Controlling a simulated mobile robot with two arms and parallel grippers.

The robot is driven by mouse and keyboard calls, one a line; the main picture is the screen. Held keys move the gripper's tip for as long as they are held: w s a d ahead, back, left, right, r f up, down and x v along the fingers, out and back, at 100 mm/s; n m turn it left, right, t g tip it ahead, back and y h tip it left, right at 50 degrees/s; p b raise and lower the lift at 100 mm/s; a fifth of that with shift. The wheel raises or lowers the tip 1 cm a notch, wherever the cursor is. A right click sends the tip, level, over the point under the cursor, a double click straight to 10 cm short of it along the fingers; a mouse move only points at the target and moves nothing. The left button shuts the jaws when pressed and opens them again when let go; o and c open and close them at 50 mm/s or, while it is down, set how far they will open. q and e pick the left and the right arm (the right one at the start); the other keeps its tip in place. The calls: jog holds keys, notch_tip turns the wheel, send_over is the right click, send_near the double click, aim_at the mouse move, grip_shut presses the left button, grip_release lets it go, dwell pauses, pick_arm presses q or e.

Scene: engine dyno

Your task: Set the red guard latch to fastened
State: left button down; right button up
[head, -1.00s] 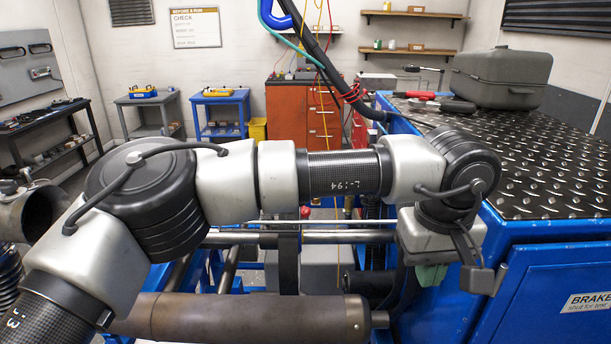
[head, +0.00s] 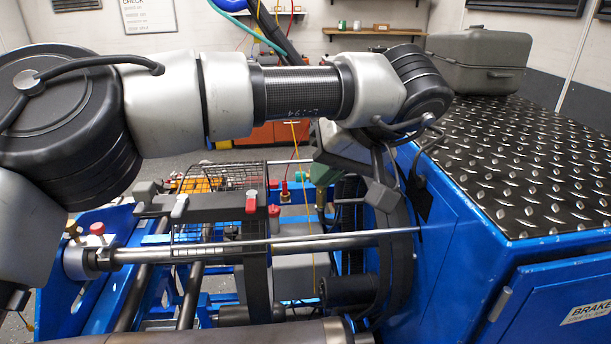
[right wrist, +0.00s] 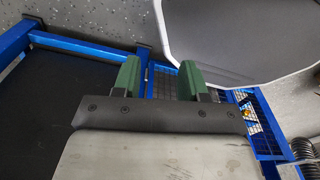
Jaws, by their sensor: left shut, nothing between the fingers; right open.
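The red guard latch (head: 251,201) is a small red lever with a pale top, on a dark bar along the wire mesh guard (head: 215,190). It appears to stand upright; whether it is fastened I cannot tell. A similar grey lever (head: 180,206) sits left of it on the same bar. My left gripper (head: 323,178), with green fingers, is shut and empty, to the right of the latch and apart from it. My right gripper (right wrist: 160,82) is open and empty in the right wrist view; no latch shows there.
A blue machine housing (head: 450,200) with a black tread-plate top stands at right, carrying a grey case (head: 480,60). Steel rails (head: 330,242) run across below the guard. Red knobs (head: 97,228) and upright red fittings (head: 274,211) stand nearby. A dark belt ring (head: 402,260) lies beside the housing.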

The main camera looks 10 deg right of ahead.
aim_at(252, 202)
pick_arm(q)
jog(key=p+x, duration=0.1)
jog(key=x, duration=0.6)
jog(key=shift+a, duration=0.15)
jog(key=a+p, duration=0.1)
jog(key=a, duration=0.1)
jog(key=a+f+p, duration=0.1)
jog(key=a, duration=0.1)
jog(key=shift+w+a, duration=0.15)
jog(key=shift+a, duration=0.1)
pick_arm(e)
jog(key=r, duration=0.1)
jog(key=w+r, duration=0.1)
jog(key=r, duration=0.1)
pick_arm(q)
jog(key=shift+w+d, duration=0.1)
pick_arm(e)
jog(key=shift+w, duration=0.1)
